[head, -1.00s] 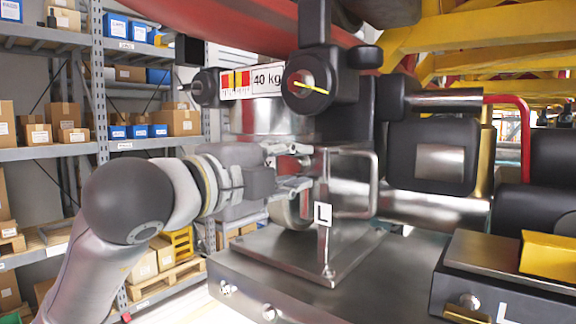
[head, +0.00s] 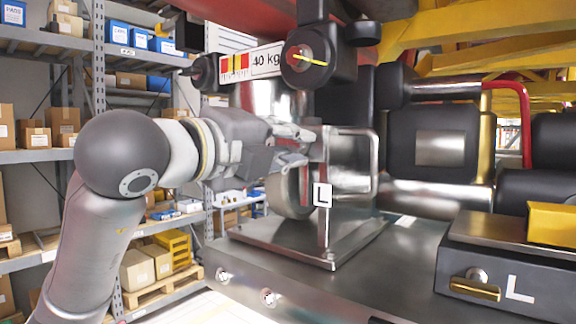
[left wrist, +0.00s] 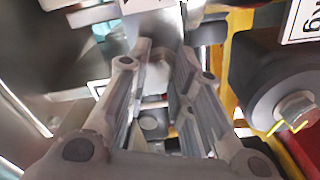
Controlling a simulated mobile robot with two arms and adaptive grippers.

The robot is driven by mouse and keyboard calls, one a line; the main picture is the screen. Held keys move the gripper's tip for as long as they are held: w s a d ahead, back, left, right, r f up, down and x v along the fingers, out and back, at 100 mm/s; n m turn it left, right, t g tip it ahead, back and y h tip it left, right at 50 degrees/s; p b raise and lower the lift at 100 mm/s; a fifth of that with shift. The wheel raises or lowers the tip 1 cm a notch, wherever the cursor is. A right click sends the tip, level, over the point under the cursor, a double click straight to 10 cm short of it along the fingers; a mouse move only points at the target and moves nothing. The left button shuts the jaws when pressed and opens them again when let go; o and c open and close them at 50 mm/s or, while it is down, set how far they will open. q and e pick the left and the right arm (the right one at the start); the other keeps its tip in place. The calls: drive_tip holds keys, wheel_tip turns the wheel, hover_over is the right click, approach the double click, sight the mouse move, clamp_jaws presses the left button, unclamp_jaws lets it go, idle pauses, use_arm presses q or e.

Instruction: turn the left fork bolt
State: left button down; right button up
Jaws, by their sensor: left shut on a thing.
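A metal stand with an upright bar, a D-shaped loop handle (head: 372,160) and a white L label (head: 322,195) rises from a steel plate. My left gripper (head: 308,146) reaches in from the left and is shut on the stand's upper metal bar, just above the L label. In the left wrist view its two fingers (left wrist: 165,55) flank a bright metal part, partly hidden and blurred. Which part is the left fork bolt I cannot tell for certain. A hex bolt with a yellow mark (head: 305,57) sits in a black round housing above the gripper; it also shows in the left wrist view (left wrist: 297,107).
A dark box (head: 455,265) marked L with a brass handle (head: 475,287) stands at front right. A 40 kg scale plate (head: 255,62) hangs above my arm. Yellow and red beams fill the upper right. Shelves (head: 135,145) with boxes stand behind at left.

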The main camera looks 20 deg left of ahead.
use_arm(q)
drive_tip(key=m+b, duration=0.2)
drive_tip(key=shift+f+m, duration=0.35)
drive_tip(key=shift+m, duration=0.05)
drive_tip(key=m+b, duration=0.2)
drive_tip(key=shift+m, duration=0.4)
drive_tip(key=m+b, duration=0.1)
drive_tip(key=m, duration=0.1)
drive_tip(key=shift+m+b, duration=0.3)
drive_tip(key=shift+b, duration=0.05)
drive_tip(key=m+b, duration=0.1)
drive_tip(key=m, duration=0.2)
drive_tip(key=shift+r+m, duration=0.1)
drive_tip(key=shift+m, duration=0.2)
drive_tip(key=m+b, duration=0.1)
drive_tip(key=m, duration=0.1)
drive_tip(key=shift+m, duration=0.4)
drive_tip(key=m, duration=0.3)
drive_tip(key=shift+m, duration=0.3)
drive_tip(key=m, duration=0.3)
drive_tip(key=shift+d+m+b, duration=0.1)
drive_tip(key=shift+m+b, duration=0.2)
drive_tip(key=shift+m, duration=1.8)
